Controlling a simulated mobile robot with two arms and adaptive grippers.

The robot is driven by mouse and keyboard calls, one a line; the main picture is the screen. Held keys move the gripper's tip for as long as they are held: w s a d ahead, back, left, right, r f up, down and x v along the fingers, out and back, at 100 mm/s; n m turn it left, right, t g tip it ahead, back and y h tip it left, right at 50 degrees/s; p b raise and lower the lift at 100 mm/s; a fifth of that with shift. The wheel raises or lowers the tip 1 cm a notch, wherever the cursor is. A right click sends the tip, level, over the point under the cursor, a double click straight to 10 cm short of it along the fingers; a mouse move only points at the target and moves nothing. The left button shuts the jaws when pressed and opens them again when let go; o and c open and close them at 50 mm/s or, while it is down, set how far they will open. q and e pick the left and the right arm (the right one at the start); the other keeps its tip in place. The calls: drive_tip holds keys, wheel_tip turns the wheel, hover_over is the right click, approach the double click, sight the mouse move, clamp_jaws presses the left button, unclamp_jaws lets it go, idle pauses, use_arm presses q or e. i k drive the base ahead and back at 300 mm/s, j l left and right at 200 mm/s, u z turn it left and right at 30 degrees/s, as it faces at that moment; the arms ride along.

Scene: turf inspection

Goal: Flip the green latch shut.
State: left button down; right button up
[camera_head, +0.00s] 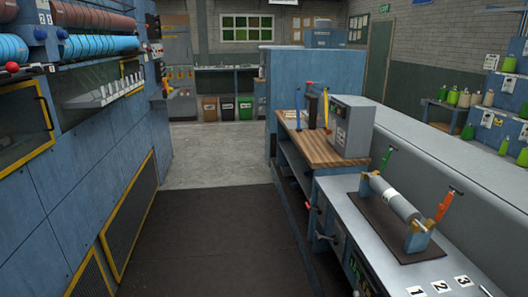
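The green latch (387,160) is a thin lever that stands up, slightly tilted, at the far end of a roller fixture on the right-hand bench. A grey roller (397,198) lies in the fixture between two blue end supports, on a dark brown base plate (375,222). An orange-red latch (445,205) stands up at the near end. Both latches look raised, apart from the roller. Neither of my grippers is in view.
The bench (345,193) carries number cards 1, 2 and 3 at its near edge. A wooden-topped bench (312,147) with a grey box (350,126) stands behind it. A blue machine (85,170) lines the left. The dark floor mat (215,235) between them is clear.

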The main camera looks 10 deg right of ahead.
sight(388, 154)
drive_tip(key=i+z, duration=0.2)
drive_tip(key=i, duration=0.25)
drive_tip(key=i+j+z, duration=0.15)
drive_tip(key=i, duration=0.3)
drive_tip(key=i+j+z, duration=0.2)
drive_tip(key=i, duration=0.25)
drive_tip(key=i+j+z, duration=0.2)
drive_tip(key=i, duration=0.25)
drive_tip(key=i+j+z, duration=0.1)
drive_tip(key=i+z, duration=0.15)
drive_tip(key=z, duration=0.15)
drive_tip(key=i+j+z, duration=0.2)
drive_tip(key=z, duration=0.2)
drive_tip(key=i+j+z, duration=0.15)
drive_tip(key=z, duration=0.25)
drive_tip(key=i+j+z, duration=0.1)
drive_tip(key=j+z, duration=0.3)
drive_tip(key=i+j+z, duration=0.1)
drive_tip(key=j+z, duration=0.3)
drive_tip(key=i+j+z, duration=0.15)
drive_tip(key=j+z, duration=0.2)
